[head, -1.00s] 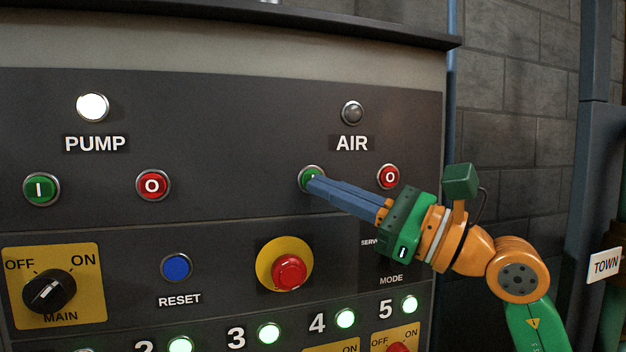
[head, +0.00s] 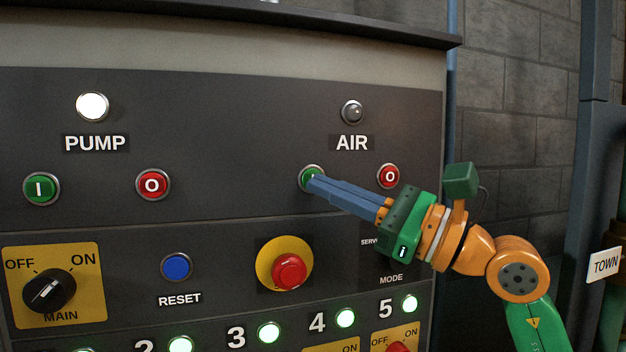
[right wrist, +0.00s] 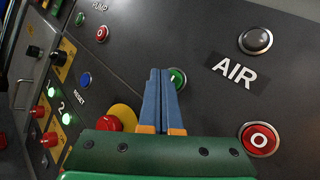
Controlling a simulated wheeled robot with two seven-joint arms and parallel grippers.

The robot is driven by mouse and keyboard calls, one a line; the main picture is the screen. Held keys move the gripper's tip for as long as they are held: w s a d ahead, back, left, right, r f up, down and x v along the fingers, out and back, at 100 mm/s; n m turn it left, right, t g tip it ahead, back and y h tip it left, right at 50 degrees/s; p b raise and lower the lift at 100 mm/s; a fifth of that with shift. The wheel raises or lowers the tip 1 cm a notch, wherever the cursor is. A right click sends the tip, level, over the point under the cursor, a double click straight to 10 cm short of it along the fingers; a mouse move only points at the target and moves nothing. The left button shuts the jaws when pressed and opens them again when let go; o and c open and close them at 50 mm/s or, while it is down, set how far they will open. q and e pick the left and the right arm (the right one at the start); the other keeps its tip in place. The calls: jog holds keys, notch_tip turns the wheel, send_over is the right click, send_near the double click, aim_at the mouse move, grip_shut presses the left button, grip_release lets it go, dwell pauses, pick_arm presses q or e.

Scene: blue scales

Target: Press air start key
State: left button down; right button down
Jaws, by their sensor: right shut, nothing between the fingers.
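The green air start key (head: 309,173) is on the dark panel below the AIR label (head: 352,143), left of the red O key (head: 388,177). My right gripper (head: 314,185) is shut and empty. Its blue fingertips overlap the green key and hide its lower part; I cannot tell whether they touch it. In the right wrist view, the green key (right wrist: 178,78) shows just beside the shut fingertips (right wrist: 159,72). The AIR lamp (head: 352,112) is grey and unlit. My left gripper is not in view.
A red emergency knob (head: 289,271) on a yellow disc sticks out below the fingers. The blue RESET key (head: 176,267) and the PUMP keys are to the left. The PUMP lamp (head: 92,107) glows white. A ledge (head: 300,20) overhangs the top.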

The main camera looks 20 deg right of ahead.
jog(key=shift+w+r, duration=0.1)
jog(key=shift+w, duration=0.05)
dwell(0.4)
jog(key=shift+w, duration=0.25)
jog(key=shift+w+p, duration=0.4)
jog(key=shift+p, duration=0.2)
dwell(0.4)
dwell(0.4)
jog(key=shift+s+b, duration=0.5)
jog(key=shift+s, duration=0.25)
